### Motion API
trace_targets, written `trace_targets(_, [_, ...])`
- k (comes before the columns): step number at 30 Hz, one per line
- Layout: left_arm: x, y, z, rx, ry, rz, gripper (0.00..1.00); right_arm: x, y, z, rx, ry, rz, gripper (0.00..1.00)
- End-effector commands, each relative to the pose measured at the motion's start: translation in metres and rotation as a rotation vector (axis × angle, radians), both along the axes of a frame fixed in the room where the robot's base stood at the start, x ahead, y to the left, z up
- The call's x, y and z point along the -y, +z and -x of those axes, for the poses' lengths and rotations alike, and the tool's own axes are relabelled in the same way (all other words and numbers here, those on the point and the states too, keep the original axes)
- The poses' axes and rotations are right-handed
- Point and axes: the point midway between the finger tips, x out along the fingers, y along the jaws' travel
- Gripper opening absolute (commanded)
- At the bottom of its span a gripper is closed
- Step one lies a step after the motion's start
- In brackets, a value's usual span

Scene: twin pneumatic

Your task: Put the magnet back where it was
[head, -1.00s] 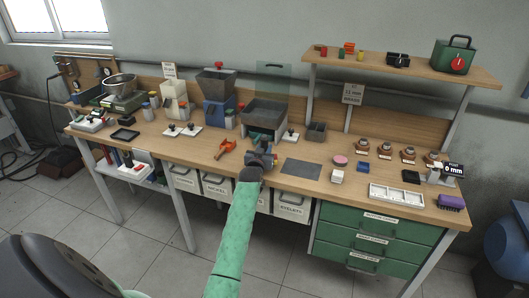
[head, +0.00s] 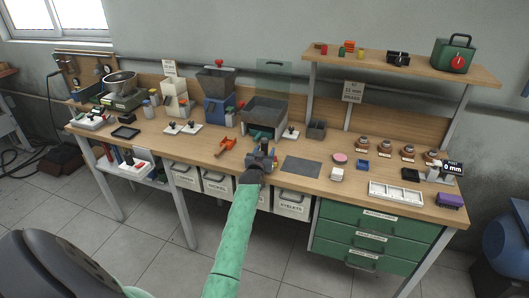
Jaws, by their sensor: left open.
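An orange-red piece (head: 226,146) lies on the bench top, left of centre in the head view. It looks like the magnet, but it is too small to be certain. My left gripper (head: 262,156) is over the front of the bench, to the right of the orange-red piece and apart from it. It is open, and I see nothing held in it. It is in front of a dark grey hopper tray (head: 265,112). My right gripper is not in view.
A dark grey mat (head: 303,167) lies right of my gripper. A white sectioned tray (head: 396,193) and a purple block (head: 451,201) are farther right. A blue hopper machine (head: 219,110) stands behind the orange-red piece. A raised shelf (head: 400,66) spans the back right.

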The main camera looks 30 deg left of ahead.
Motion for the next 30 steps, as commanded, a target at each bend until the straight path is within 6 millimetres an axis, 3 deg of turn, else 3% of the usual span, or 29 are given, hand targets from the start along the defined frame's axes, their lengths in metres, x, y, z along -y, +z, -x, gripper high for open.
trace_targets(7, [0.004, 0.0, 0.01, -0.001, 0.0, 0.0, 0.49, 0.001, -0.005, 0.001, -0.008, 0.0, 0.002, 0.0])
trace_targets(9, [0.007, -0.001, 0.02, 0.001, 0.0, 0.0, 0.49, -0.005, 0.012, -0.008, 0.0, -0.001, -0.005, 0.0])
trace_targets(21, [0.03, 0.0, 0.091, 0.001, 0.0, 0.0, 0.49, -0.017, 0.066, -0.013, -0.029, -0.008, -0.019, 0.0])
trace_targets(30, [0.039, -0.003, 0.114, -0.01, -0.004, 0.0, 0.49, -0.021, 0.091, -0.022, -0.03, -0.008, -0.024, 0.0])
